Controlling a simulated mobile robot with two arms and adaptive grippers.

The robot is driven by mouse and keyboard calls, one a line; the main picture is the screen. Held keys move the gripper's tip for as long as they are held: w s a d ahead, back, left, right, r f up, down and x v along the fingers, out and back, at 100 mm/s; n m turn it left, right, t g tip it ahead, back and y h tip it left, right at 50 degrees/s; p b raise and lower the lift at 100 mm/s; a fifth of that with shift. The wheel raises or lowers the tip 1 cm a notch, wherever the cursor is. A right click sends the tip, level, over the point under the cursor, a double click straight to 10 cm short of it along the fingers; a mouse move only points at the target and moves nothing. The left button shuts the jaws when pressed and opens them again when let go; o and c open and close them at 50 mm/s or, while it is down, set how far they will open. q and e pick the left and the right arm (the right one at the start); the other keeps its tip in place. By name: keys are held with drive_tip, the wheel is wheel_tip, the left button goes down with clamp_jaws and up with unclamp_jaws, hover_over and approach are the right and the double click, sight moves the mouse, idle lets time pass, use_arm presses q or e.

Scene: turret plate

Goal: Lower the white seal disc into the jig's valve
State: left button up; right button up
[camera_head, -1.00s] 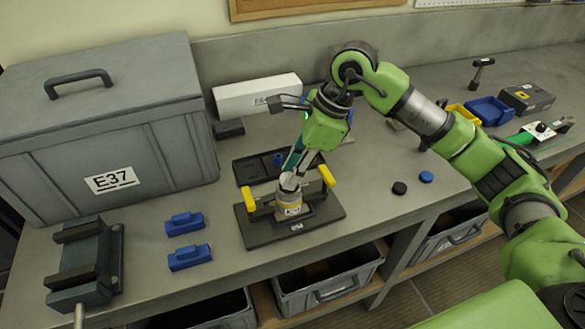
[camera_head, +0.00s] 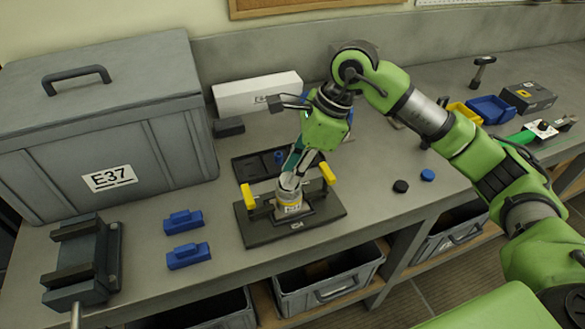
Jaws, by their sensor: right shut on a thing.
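The jig is a dark base plate (camera_head: 325,210) with two yellow clamps, left (camera_head: 248,196) and right (camera_head: 327,173). Between the clamps stands the valve (camera_head: 290,202), a short cylinder with a yellowish band and a small label. My right gripper (camera_head: 289,182) points down at the top of the valve, its fingers close together over it. The white seal disc cannot be made out clearly; the fingertips and valve rim hide that spot. My left gripper is out of the picture.
A black tray (camera_head: 246,168) lies just behind the jig. Blue blocks (camera_head: 187,255) and a dark vise (camera_head: 82,268) are to the left. A large grey case (camera_head: 100,130) stands at the back left. Black (camera_head: 400,186) and blue (camera_head: 428,175) caps lie right, with clear bench around them.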

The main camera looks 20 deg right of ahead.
drive_tip(key=shift+f+b, duration=0.3)
drive_tip(key=shift+b, duration=0.2)
idle(0.7)
idle(0.3)
drive_tip(key=o, duration=0.9)
drive_tip(key=v, duration=1.2)
drive_tip(key=shift+r, duration=0.1)
